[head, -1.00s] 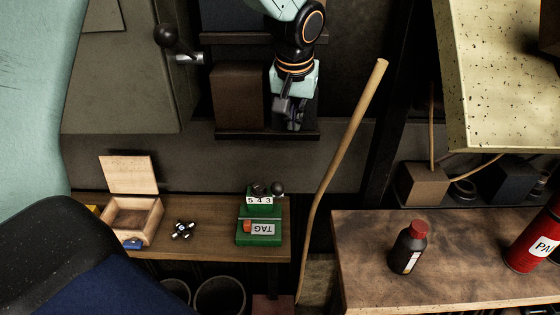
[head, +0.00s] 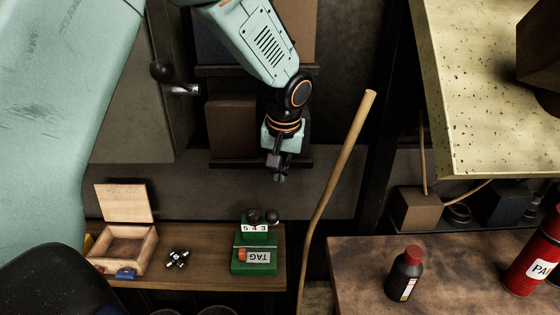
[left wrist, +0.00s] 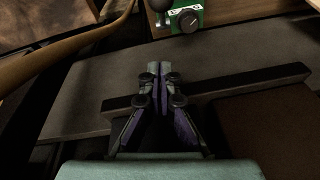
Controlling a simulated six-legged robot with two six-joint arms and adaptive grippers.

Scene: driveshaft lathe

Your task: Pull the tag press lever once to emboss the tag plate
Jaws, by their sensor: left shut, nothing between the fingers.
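The green tag press (head: 254,246) stands on the wooden bench at the lower middle of the head view. It shows the digits 5 4 3 and has a dark round knob and a black ball (head: 273,215), which looks like the lever's end. The white tag plate (head: 258,258) lies on its front with TAG upside down. The left wrist view shows part of the press (left wrist: 187,15) at the top. My left gripper (head: 279,177) is shut and empty, above and behind the press, apart from it. My right gripper is not in view.
An open wooden box (head: 125,245) and a small dark knobbed part (head: 177,259) stand left of the press. A wooden pole (head: 335,180) leans close to its right. A dark bottle (head: 404,275) stands on the right bench. A shelf (head: 225,163) is behind my gripper.

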